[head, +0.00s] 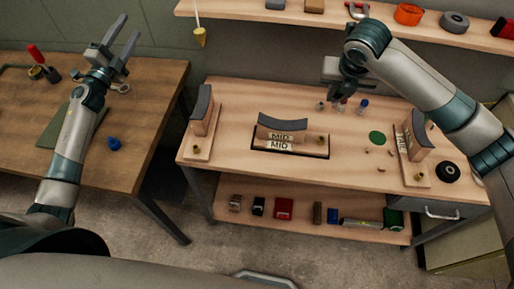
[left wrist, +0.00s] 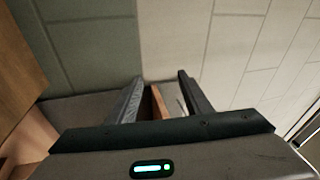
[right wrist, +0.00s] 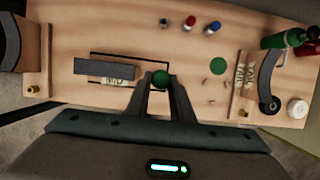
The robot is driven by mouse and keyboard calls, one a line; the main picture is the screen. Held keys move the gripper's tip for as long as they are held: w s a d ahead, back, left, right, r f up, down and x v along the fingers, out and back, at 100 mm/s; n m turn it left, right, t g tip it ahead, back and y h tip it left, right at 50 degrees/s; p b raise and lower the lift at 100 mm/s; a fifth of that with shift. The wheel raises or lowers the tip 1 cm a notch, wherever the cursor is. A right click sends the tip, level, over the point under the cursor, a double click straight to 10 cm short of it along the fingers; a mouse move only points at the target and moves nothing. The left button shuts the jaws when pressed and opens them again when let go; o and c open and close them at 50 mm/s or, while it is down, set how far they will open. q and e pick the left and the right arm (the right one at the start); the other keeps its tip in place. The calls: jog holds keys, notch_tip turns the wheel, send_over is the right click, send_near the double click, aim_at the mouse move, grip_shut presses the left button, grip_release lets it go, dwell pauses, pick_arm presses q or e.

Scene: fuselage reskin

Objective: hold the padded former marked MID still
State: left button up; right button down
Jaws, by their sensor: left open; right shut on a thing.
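The padded former marked MID (head: 283,124) stands upright on its base near the middle of the workbench, inside a dark rectangular outline. Its top is a dark curved pad, and MID labels face the front. It also shows in the right wrist view (right wrist: 103,68), left of the fingers. My right gripper (head: 341,103) is over the bench, behind and to the right of the former, apart from it. In the right wrist view its fingers (right wrist: 160,82) are shut on a small green-topped thing (right wrist: 160,77). My left gripper (head: 130,26) is open and empty over the left table, far from the former.
Similar padded formers stand at the bench's left (head: 202,112) and right (head: 416,136) ends. Small capped vials, a green disc (head: 377,138) and a black ring (head: 447,172) lie on the bench (head: 235,95). A shelf (head: 280,20) runs behind. The left table (head: 150,95) holds a screwdriver.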

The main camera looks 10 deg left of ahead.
pick_arm(q)
jog(key=s+d+f+m+g+h, duration=0.15)
jog(key=d+f+h, duration=0.25)
jog(key=d, duration=0.9)
jog(key=n+g+y, duration=0.1)
jog(key=n+y, duration=0.6)
jog(key=n, duration=1.3)
send_near(262, 124)
jog(key=shift+r, duration=0.15)
jog(key=shift+w, duration=0.2)
jog(key=shift+w+a, duration=0.15)
jog(key=shift+w, duration=2.8)
jog(key=shift+w+a, duration=0.15)
jog(key=shift+w, duration=2.8)
jog(key=shift+c, duration=0.6)
grip_shut()
